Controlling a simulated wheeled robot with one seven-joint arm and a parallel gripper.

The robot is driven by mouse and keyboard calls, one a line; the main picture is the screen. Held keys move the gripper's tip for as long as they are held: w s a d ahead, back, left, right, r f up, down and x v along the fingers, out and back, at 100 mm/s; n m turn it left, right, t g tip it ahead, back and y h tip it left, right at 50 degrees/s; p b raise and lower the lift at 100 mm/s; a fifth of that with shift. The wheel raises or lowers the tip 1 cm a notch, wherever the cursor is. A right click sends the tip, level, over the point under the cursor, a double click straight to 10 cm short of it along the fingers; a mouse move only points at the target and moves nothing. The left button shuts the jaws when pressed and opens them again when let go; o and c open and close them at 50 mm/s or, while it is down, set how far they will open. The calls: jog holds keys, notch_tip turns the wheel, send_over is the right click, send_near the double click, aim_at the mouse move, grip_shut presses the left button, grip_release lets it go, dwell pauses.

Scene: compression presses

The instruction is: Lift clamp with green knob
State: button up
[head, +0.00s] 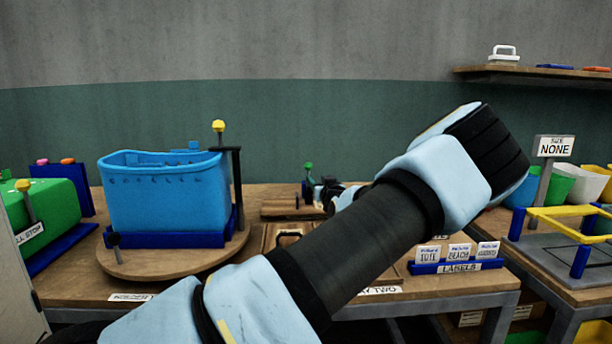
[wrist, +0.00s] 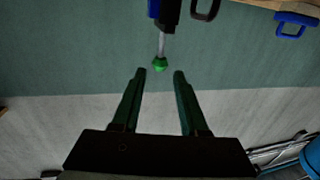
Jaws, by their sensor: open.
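The green knob (head: 308,167) tops a short upright lever of the clamp at the back of the table, left of my forearm in the head view. In the wrist view the green knob (wrist: 160,63) sits at the end of a grey rod, which runs up to a dark and blue clamp body (wrist: 165,12). My gripper (wrist: 160,72) is open and empty. In the wrist view its two dark fingers point at the knob, which shows just past and between the fingertips; contact is not visible. In the head view my arm partly hides the clamp area.
A blue tub (head: 168,196) stands on a round wooden turntable (head: 180,262) at left, beside a post with a yellow knob (head: 218,126). A green box (head: 50,213) is farther left. A label holder (head: 458,266) sits at the front right. A yellow-framed stand (head: 575,222) is at right.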

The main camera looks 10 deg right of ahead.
aim_at(308, 171)
jog(key=w+p, duration=0.3)
jog(key=w, duration=0.6)
jog(key=shift+w+a+r, duration=0.1)
jog(key=shift+w, duration=0.6)
grip_shut()
dwell(0.7)
